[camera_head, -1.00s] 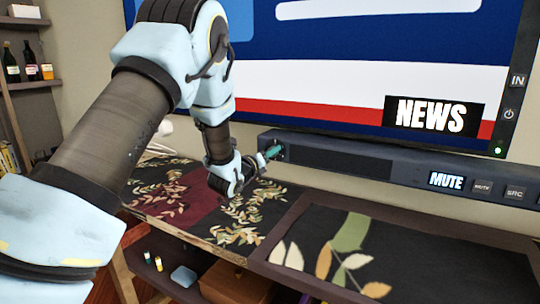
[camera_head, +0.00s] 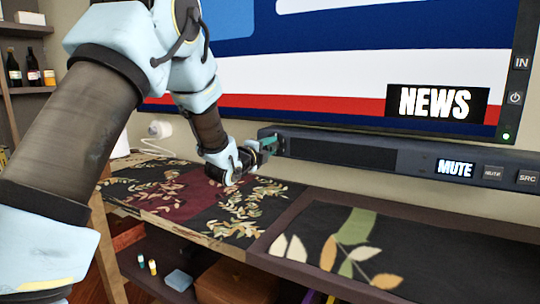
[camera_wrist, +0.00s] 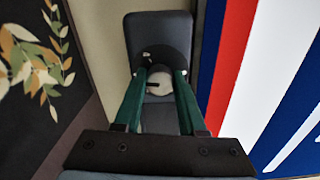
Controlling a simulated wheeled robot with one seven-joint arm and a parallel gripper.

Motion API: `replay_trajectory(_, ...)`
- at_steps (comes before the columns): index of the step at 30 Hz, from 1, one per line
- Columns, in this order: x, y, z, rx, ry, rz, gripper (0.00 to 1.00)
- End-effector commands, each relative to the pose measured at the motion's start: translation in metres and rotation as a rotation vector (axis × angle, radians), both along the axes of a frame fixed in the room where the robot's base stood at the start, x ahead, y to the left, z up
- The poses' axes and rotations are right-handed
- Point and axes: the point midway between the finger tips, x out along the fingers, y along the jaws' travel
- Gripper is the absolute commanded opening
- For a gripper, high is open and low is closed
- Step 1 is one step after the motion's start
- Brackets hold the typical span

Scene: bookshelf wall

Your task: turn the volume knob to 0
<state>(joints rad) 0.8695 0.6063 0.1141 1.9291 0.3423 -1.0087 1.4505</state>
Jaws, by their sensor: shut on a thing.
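The soundbar (camera_head: 420,165) runs below the television, and its display reads MUTE. The volume knob (camera_wrist: 160,82) shows in the wrist view as a round pale face with a dark mark, on the end of the soundbar (camera_wrist: 160,35). My gripper (camera_wrist: 160,72) has its two green fingers on either side of the knob, shut on it. In the head view my gripper (camera_head: 268,147) is at the soundbar's left end and hides the knob. The mark points toward the lower left in the wrist view; I cannot read any scale.
The television (camera_head: 350,70) stands close behind the soundbar and shows NEWS. A patterned cloth-topped table (camera_head: 185,205) lies below my gripper. A white object (camera_head: 160,129) stands left of my wrist. Shelves with bottles (camera_head: 33,76) are at the far left.

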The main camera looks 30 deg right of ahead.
Motion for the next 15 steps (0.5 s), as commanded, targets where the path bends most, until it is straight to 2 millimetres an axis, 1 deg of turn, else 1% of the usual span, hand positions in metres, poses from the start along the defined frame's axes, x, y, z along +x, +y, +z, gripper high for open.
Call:
replay_trajectory(1,0.0012,0.001,-0.0035,-0.022,0.036,0.003,0.0)
replay_trajectory(15,0.0013,0.0012,-0.0037,-0.238,0.427,0.003,0.0)
